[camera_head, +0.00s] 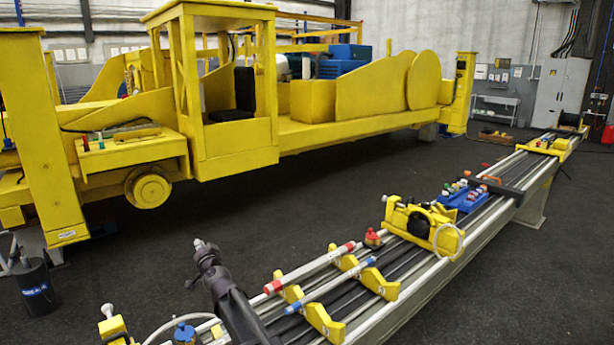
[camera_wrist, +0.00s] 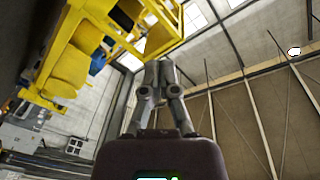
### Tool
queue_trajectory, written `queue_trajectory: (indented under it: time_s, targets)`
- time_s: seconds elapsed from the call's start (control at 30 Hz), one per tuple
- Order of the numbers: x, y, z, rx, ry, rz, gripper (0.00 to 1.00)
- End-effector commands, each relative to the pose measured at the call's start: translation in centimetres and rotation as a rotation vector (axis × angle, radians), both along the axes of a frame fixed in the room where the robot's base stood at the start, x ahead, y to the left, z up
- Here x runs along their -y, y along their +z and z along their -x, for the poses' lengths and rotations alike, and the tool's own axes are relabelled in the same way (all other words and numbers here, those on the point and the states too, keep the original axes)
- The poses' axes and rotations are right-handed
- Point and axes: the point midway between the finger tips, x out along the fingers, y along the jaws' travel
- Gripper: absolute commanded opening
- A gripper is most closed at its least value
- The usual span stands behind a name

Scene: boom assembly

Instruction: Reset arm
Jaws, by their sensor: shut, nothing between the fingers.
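My gripper (camera_head: 201,246) is at the end of my dark arm, low and left of centre in the head view. It points up and is shut with nothing in it. The wrist view shows its grey fingers (camera_wrist: 160,68) together, with the roof and wall behind them. It is apart from the tubes with red and blue ends, which lie to its right on yellow cradles.
A long rail bench (camera_head: 375,310) runs from the front to the back right. It carries a red-ended tube (camera_head: 312,267), a blue-ended tube (camera_head: 330,285), a yellow clamp unit (camera_head: 420,222) and a blue tray (camera_head: 460,203). A large yellow vehicle (camera_head: 235,135) stands behind. Dark floor lies between.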

Motion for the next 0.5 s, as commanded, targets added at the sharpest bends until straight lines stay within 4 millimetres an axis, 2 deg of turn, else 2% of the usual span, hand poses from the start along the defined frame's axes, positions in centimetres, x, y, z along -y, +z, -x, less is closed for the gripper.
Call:
queue_trajectory:
  time_s: [0.03,0.27,0.5]
  targets:
    - [2.0,-1.0,0.5,-0.008,0.027,0.034,0.0]
    - [8.8,-5.5,2.6,-0.097,0.156,0.218,0.0]
    - [17.2,-11.3,6.0,-0.272,0.24,0.422,0.0]
